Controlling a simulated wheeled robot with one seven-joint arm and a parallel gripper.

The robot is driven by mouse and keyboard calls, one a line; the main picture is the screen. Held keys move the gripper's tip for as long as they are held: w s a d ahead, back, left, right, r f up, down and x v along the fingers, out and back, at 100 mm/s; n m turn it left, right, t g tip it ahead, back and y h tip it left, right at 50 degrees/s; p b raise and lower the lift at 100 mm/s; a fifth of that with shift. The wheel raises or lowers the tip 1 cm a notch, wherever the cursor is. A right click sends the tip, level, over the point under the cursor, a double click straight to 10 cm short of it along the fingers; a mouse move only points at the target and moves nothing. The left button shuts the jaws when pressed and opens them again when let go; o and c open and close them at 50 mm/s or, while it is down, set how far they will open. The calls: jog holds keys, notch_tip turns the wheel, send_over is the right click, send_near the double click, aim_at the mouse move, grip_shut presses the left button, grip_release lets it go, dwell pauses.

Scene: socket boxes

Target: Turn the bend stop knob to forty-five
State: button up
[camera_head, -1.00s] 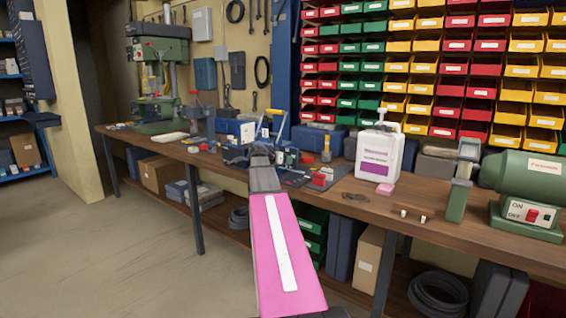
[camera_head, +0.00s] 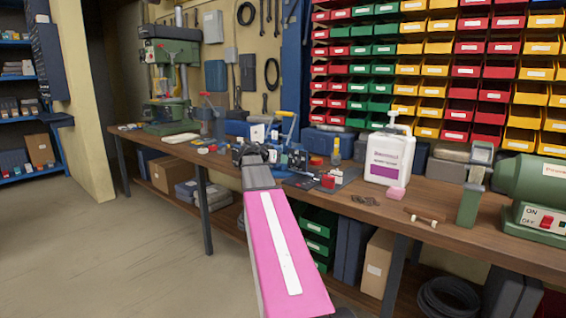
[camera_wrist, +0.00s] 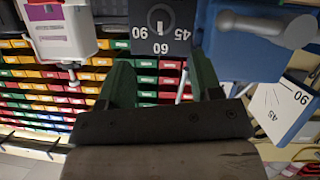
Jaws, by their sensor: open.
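In the wrist view, which looks upside down, a dark block (camera_wrist: 142,42) at the top middle carries the labels 90, 60 and 45. A round grey knob (camera_wrist: 160,16) sits on its face, cut by the top edge, with a white mark near the 60 side. My gripper (camera_wrist: 160,78) is open, its two green fingers below the block in the picture, with nothing between them. In the head view my gripper (camera_head: 254,152) is a small dark shape at the blue tools on the bench. The knob cannot be made out there.
A blue part with a grey bar (camera_wrist: 255,40) and a white angle plate (camera_wrist: 283,110) stand right of the fingers in the wrist view. A white jug (camera_head: 390,158), pink block and green grinder (camera_head: 532,185) stand along the bench (camera_head: 440,212). A drill press (camera_head: 168,80) stands left.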

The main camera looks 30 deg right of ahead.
jog(key=shift+a, duration=0.2)
jog(key=n+t+h, duration=0.3)
jog(key=n+h, duration=0.1)
jog(key=n, duration=1.5)
send_near(293, 163)
jog(key=x, duration=1)
jog(key=shift+s, duration=0.1)
